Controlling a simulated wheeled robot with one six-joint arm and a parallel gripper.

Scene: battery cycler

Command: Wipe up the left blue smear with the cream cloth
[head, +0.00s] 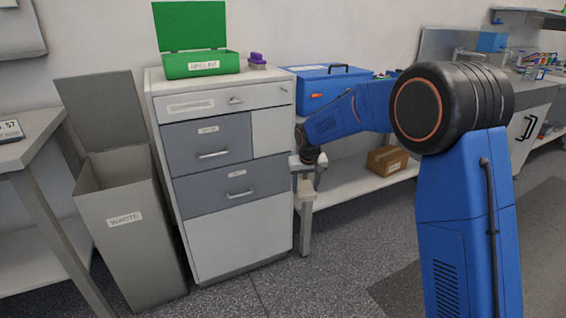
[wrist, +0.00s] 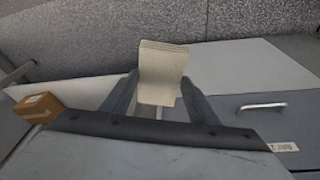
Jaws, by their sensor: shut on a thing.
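My gripper (head: 306,172) is beside the right side of the drawer cabinet, at the front of the low bench, pointing down. It is shut on the cream cloth (head: 306,193), a small folded pad. In the wrist view the cream cloth (wrist: 160,72) stands between the two dark fingers of my gripper (wrist: 161,95). The cloth appears clear of any surface below it. No blue smear shows in either view.
The drawer cabinet (head: 238,235) stands close to the left of my gripper, with a green open box (head: 192,65) on top. A grey waste bin (head: 128,225) stands further left. A cardboard box (head: 387,161) sits on the bench's lower shelf. The floor in front is clear.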

